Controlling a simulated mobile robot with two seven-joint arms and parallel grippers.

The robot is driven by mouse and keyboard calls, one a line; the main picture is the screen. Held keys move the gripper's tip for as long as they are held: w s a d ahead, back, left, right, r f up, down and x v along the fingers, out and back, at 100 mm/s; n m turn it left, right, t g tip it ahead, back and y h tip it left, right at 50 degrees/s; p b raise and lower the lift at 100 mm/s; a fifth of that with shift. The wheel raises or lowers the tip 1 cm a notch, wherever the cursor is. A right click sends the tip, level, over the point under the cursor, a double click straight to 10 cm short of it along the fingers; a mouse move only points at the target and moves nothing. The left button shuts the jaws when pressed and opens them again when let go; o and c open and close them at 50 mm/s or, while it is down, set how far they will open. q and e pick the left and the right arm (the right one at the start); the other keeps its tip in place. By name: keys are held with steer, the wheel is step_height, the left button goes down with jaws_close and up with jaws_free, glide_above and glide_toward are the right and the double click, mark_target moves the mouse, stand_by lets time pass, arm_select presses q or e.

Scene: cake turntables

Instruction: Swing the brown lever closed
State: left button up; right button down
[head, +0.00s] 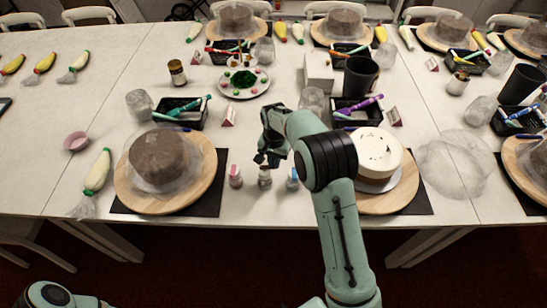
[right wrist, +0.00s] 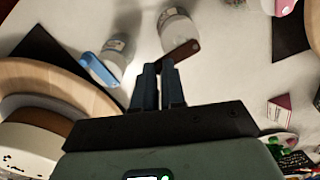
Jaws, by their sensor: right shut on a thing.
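The brown lever (right wrist: 182,51) sticks out from the mouth of a small clear bottle (right wrist: 176,25) in the right wrist view. My right gripper (right wrist: 159,65) is shut on the lever's free end. In the head view this bottle (head: 265,179) stands upright in the middle of three small bottles, and my right gripper (head: 262,160) is just above and behind it. The gripper hides the lever there. My left gripper is not in view; only part of my left arm shows at the lower left.
A bottle with a blue lever (right wrist: 103,62) stands on one side, and a bottle with a pink top (head: 235,177) on the other. Turntables with a brown cake (head: 207,190) and a white cake (head: 380,207) flank them. A small card (head: 229,117) stands behind.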

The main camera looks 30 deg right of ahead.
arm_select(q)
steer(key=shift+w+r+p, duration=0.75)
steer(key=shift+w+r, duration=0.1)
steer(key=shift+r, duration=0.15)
arm_select(e)
steer(key=a+m, duration=0.1)
steer(key=m, duration=0.2)
steer(key=s+a+m, duration=0.1)
steer(key=m, duration=0.2)
steer(key=s+a+m, duration=0.1)
steer(key=m, duration=0.2)
steer(key=shift+s+m, duration=0.15)
steer(key=shift+m, duration=0.25)
steer(key=c, duration=1.2)
jaws_free()
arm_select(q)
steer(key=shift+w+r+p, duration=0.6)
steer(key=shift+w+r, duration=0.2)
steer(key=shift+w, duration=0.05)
arm_select(e)
step_height(320, 180, up, 13)
steer(key=shift+r, duration=0.2)
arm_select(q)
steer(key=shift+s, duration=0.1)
arm_select(e)
steer(key=shift+s+f, duration=0.1)
